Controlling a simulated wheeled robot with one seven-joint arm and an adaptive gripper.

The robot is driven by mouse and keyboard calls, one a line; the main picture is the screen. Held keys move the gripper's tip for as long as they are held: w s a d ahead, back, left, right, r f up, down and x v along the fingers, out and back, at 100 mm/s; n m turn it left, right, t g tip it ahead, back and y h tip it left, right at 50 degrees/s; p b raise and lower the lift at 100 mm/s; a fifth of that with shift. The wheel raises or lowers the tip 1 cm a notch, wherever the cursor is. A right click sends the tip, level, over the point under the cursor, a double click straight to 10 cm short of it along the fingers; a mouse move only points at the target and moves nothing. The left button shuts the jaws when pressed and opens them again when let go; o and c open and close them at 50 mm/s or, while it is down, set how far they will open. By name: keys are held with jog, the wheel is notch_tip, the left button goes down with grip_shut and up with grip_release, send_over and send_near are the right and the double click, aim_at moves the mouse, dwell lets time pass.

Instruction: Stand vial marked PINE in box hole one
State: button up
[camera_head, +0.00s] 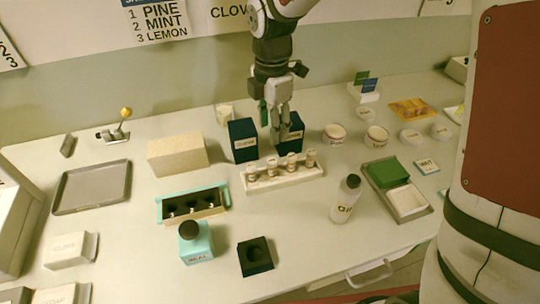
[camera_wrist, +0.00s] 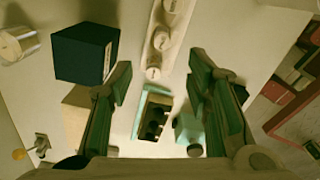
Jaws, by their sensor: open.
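A pale rack (camera_head: 284,181) holds a row of several small vials (camera_head: 271,168) upright; their labels are too small to read, so I cannot tell which is PINE. The rack also shows at the top of the wrist view (camera_wrist: 153,50). A teal box with a dark inside (camera_head: 160,204) and a row of holes lies to the left of the rack; it also shows in the wrist view (camera_wrist: 142,115). My gripper (camera_head: 275,132) is open and empty above and behind the rack, in front of the dark blue boxes; its spread fingers show in the wrist view (camera_wrist: 163,78).
Dark blue boxes (camera_head: 243,139) stand behind the rack. A white bottle (camera_head: 345,199) stands at its front right. A teal jar (camera_head: 196,245) and a black holed block (camera_head: 255,257) are in front. A wall sign (camera_head: 158,18) lists 1 PINE, 2 MINT, 3 LEMON. A grey tray (camera_head: 92,187) lies left.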

aim_at(272, 160)
notch_tip(272, 160, down, 8)
jog(key=shift+r, duration=0.2)
jog(key=shift+s+f+p, duration=0.2)
jog(key=shift+f+p, duration=0.35)
jog(key=shift+f, duration=2.15)
jog(key=c, duration=1)
